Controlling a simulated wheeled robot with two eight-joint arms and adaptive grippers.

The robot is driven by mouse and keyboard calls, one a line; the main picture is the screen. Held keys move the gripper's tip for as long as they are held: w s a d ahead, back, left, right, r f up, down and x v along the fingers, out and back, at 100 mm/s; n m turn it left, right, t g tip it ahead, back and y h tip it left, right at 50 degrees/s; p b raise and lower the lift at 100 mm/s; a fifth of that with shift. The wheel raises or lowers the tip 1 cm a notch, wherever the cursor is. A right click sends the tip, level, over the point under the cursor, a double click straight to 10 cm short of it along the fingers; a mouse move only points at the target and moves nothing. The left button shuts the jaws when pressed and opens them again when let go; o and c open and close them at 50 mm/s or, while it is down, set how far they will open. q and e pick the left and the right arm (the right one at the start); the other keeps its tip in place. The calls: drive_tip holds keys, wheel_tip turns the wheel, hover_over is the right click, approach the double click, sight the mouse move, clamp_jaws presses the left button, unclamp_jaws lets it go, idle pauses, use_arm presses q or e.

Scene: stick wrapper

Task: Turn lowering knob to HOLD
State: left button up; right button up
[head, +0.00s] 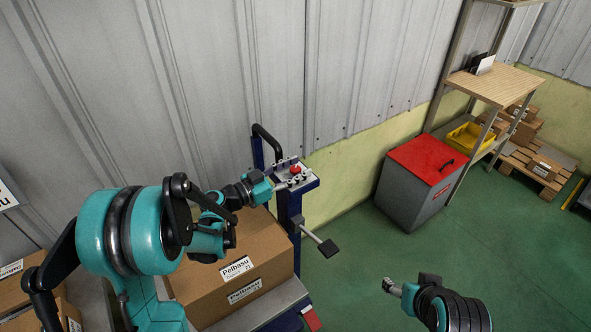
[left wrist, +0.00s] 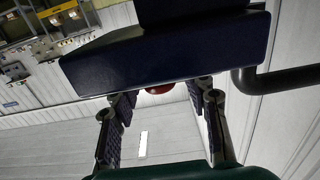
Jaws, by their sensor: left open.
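A control panel (head: 302,183) tops the blue column of a stacker, with a red knob (head: 295,170) and small dark controls on its light face. I cannot read its labels or tell which control is the lowering knob. My left gripper (head: 281,177) is open at the panel's left edge, close to the red knob. In the left wrist view, the open fingers of my left gripper (left wrist: 163,103) point at the panel's dark blue housing (left wrist: 165,55), which hides most of the red knob (left wrist: 159,89). My right gripper (head: 390,286) is low over the floor, far from the panel; its jaws are too small to judge.
A black handle bar (head: 266,140) rises behind the panel. A cardboard box (head: 232,270) sits on the stacker, below my left arm. A red-topped grey cabinet (head: 416,180) and shelving stand right; green floor between is clear.

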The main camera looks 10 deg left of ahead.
use_arm(q)
clamp_jaws()
drive_tip(key=shift+n+t+y, duration=0.4)
drive_tip(key=shift+y, duration=0.1)
drive_tip(key=n+t+y, duration=0.1)
drive_tip(key=y, duration=0.1)
drive_tip(key=n+t+y+b, duration=0.1)
drive_tip(key=n+t+y, duration=0.1)
drive_tip(key=shift+s+d+n+y, duration=0.1)
drive_tip(key=shift+d+n+y, duration=0.05)
drive_tip(key=shift+n+y, duration=0.2)
drive_tip(key=n+y, duration=0.2)
drive_tip(key=y, duration=0.2)
drive_tip(key=n+t+y, duration=0.1)
drive_tip(key=n+y, duration=0.2)
drive_tip(key=y, duration=0.1)
drive_tip(key=shift+d+b, duration=0.1)
drive_tip(key=shift+b, duration=0.25)
drive_tip(key=n+y, duration=0.2)
drive_tip(key=y, duration=0.1)
drive_tip(key=n+g+y, duration=0.1)
drive_tip(key=n+y, duration=0.1)
drive_tip(key=y, duration=0.2)
drive_tip(key=shift+n, duration=0.35)
drive_tip(key=shift+a+n+g+y, duration=0.2)
drive_tip(key=shift+n+g+y, duration=1.7)
drive_tip(key=shift+y, duration=0.55)
